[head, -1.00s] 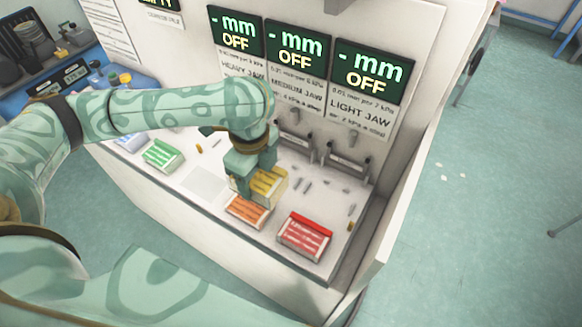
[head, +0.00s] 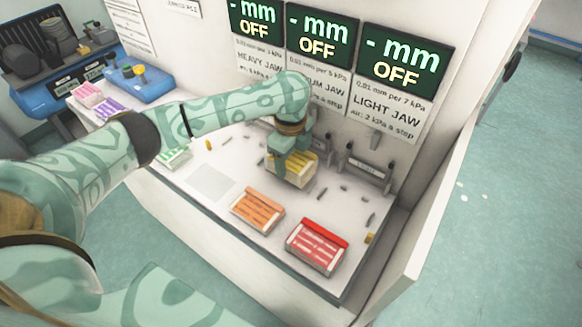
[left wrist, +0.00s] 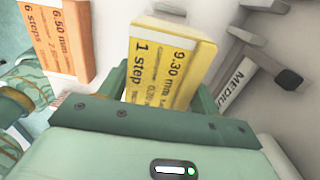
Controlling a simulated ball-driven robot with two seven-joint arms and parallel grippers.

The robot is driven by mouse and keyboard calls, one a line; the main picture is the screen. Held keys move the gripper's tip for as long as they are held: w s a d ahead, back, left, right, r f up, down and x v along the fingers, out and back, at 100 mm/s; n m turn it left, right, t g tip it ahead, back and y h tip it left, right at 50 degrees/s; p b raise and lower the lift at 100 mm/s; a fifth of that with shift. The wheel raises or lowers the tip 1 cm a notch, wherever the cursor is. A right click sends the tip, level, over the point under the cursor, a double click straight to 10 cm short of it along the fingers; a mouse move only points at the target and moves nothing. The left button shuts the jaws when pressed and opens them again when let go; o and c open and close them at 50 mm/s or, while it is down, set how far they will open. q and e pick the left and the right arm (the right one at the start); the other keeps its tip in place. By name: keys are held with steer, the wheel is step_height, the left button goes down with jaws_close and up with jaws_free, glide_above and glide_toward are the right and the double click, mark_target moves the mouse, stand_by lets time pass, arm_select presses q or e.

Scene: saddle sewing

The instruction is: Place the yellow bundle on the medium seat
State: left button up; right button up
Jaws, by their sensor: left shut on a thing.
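My left gripper (head: 291,163) is shut on the yellow bundle (head: 300,174) over the white bench, near the jaw fixtures at the back. In the left wrist view the yellow bundle (left wrist: 168,62) sits between the fingers, its label reading "9.30 mm, 1 step". The medium seat's label (left wrist: 236,84) shows to the right of the bundle there, apart from it, beside a dark-tipped lever. In the head view my gripper mostly hides the medium seat. How high the bundle is above the bench is hard to tell. My right gripper is out of view.
An orange bundle (head: 257,210) and a red bundle (head: 317,246) lie at the front of the bench. A green bundle (head: 173,157) lies left. The light fixture (head: 368,170) stands right of my gripper. Small grey pieces are scattered nearby. Displays (head: 320,38) above read OFF.

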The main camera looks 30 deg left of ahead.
mark_target(291, 157)
arm_select(q)
step_height(291, 157, down, 3)
steer(key=shift+r+b, duration=0.15)
steer(key=shift+b, duration=0.3)
steer(key=shift+r, duration=0.15)
steer(key=o, duration=1.2)
steer(key=shift+r, duration=0.1)
step_height(291, 157, up, 12)
steer(key=p, duration=0.5)
steer(key=shift+p, duration=0.3)
